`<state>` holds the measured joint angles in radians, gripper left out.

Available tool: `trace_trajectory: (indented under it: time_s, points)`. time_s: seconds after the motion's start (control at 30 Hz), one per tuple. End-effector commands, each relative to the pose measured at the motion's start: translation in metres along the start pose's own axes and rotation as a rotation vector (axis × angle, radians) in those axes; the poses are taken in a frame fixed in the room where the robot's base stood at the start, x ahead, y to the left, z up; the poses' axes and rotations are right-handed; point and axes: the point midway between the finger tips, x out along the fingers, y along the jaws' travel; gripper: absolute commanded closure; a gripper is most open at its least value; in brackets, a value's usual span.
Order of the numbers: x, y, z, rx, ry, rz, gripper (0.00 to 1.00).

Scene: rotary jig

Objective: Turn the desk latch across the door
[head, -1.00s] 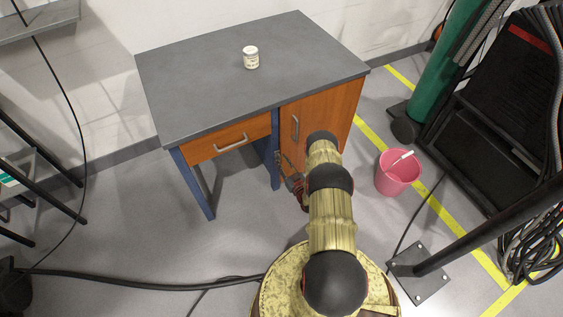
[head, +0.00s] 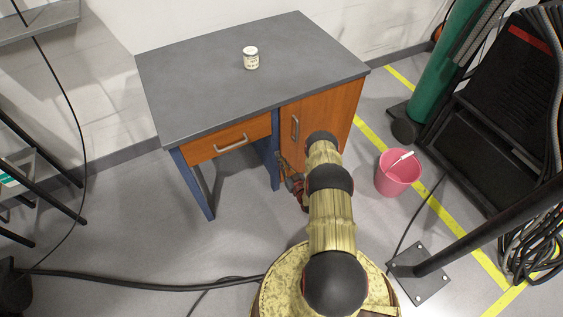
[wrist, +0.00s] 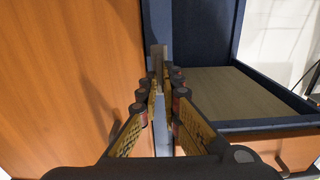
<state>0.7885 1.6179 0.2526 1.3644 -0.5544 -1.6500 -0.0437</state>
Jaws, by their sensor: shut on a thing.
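The desk (head: 200,90) has an orange door (head: 318,115) with a pale handle and a blue post (head: 274,150) at the door's edge. In the wrist view the door (wrist: 65,70) fills the left and the blue post (wrist: 187,40) stands beside it. My gripper (wrist: 160,85) is shut on a grey metal piece, seemingly the latch (wrist: 158,55), which lies lengthwise along the post next to the door edge. The fingers hide much of it. In the head view my gripper (head: 280,160) is small and partly behind my arm, at the post.
A white jar (head: 251,58) stands on the desk top. A drawer (head: 228,138) is left of the post, with open leg space below. A pink bucket (head: 397,175) stands on the floor to the right. A black cable (head: 130,283) crosses the floor at the front left.

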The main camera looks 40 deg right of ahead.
Motion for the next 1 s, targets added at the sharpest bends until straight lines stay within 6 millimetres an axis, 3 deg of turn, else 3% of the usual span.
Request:
trace_trajectory:
  time_s: [0.37, 1.0]
  points:
    - [0.0001, 0.0012, 0.0001, 0.162, 0.001, 0.001, 1.00]
    - [-0.0005, 0.0034, 0.0023, 0.759, -0.001, 0.001, 1.00]
